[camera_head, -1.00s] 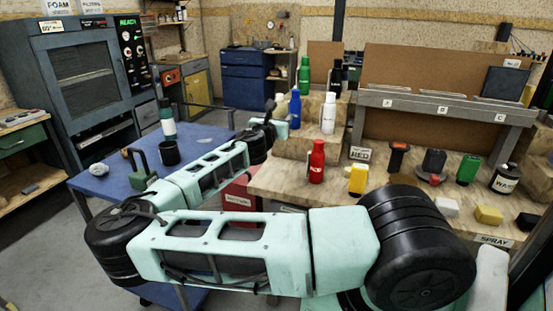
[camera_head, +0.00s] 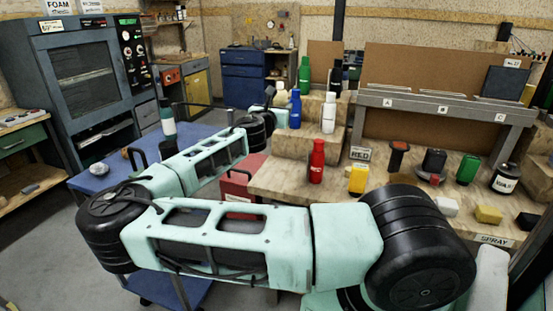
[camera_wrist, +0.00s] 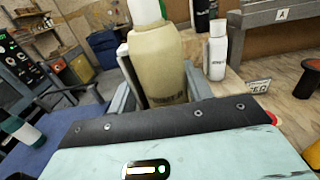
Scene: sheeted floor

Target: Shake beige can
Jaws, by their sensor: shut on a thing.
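The beige can (camera_wrist: 160,65) with a pale cap stands large and slightly tilted in the wrist view, dark lettering low on its side. My gripper (camera_wrist: 162,95) is shut on it, one grey finger on each side. The can's lower end is hidden behind the gripper body. In the head view my gripper (camera_head: 271,98) is at the far end of my arm, left of the wooden steps; a small pale part of the can (camera_head: 281,97) shows beside it.
The wooden steps (camera_head: 285,145) hold a blue bottle (camera_head: 295,108), a white bottle (camera_head: 328,113) and a green bottle (camera_head: 304,75). A red bottle (camera_head: 317,162) stands lower in front. A blue table (camera_head: 100,185) is at left with a white-and-green bottle (camera_head: 168,122).

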